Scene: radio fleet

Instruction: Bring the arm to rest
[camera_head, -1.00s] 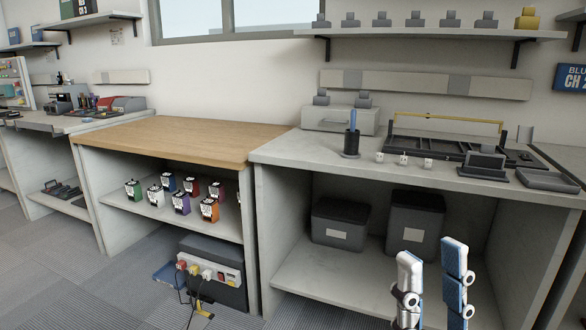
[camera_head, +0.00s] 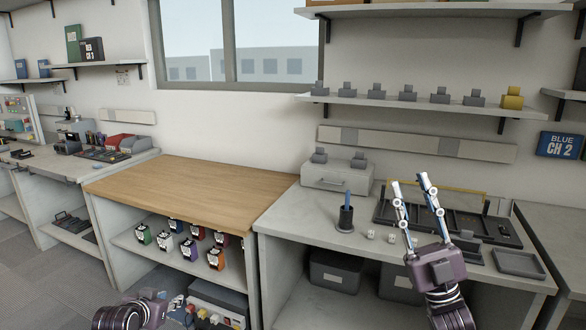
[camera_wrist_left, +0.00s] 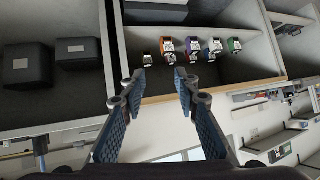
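My right gripper (camera_head: 409,180) is raised in front of the right grey bench in the head view. Its two fingers point up and stand apart, with nothing between them. My left gripper (camera_wrist_left: 158,78) is open and empty in the left wrist view. In the head view only part of my left arm's end shows at the bottom edge, and its fingers cannot be made out. The left wrist view appears upside down and faces a shelf with several small radios.
The wooden-topped bench (camera_head: 190,185) is bare, with several coloured radios (camera_head: 189,249) on the shelf below. The right grey bench (camera_head: 310,215) holds a pen cup (camera_head: 345,218), small white cubes, a black tray (camera_head: 519,262) and a grey case (camera_head: 335,178). Dark bins (camera_head: 335,271) stand beneath it.

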